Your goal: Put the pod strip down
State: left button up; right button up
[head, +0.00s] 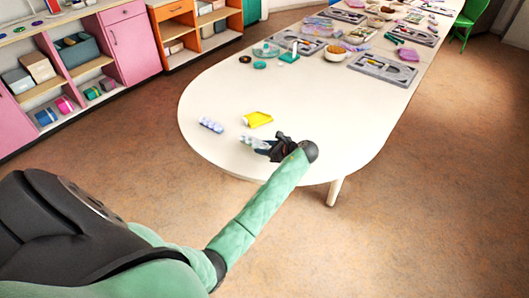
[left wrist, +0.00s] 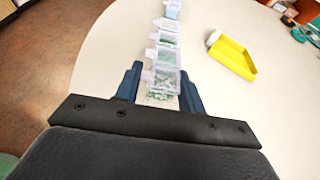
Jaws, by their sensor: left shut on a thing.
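My left gripper (head: 264,148) is over the near end of the white table. It is shut on a pod strip (head: 249,141), a row of clear lidded pods with pale green beads. In the left wrist view the strip (left wrist: 165,57) runs away from between the dark fingers (left wrist: 159,82). The near pod sits between the fingertips. I cannot tell whether the strip touches the table. My right gripper is not in view.
A yellow tray (head: 257,119) lies just beyond the held strip; it also shows in the left wrist view (left wrist: 235,58). Grey bead boards (head: 382,70), bowls and a teal stand (head: 289,54) are farther back. The white table (head: 330,110) is clear right of the gripper.

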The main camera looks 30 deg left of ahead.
pick_arm(q)
jog(key=shift+f+p, duration=0.35)
jog(key=shift+f, duration=1.3)
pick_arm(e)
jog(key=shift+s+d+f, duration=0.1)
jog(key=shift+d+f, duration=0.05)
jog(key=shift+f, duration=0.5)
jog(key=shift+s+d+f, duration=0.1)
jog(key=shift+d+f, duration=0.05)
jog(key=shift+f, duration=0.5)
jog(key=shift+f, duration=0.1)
pick_arm(q)
jog(key=o, duration=0.9)
jog(key=shift+f, duration=0.1)
jog(key=shift+o, duration=0.2)
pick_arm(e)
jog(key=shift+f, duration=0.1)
pick_arm(q)
jog(key=b+v, duration=0.2)
jog(key=v, duration=0.8)
jog(key=shift+d, duration=0.35)
jog(key=shift+d+r+b, duration=0.35)
jog(key=shift+d+r, duration=0.15)
jog(key=shift+d, duration=0.1)
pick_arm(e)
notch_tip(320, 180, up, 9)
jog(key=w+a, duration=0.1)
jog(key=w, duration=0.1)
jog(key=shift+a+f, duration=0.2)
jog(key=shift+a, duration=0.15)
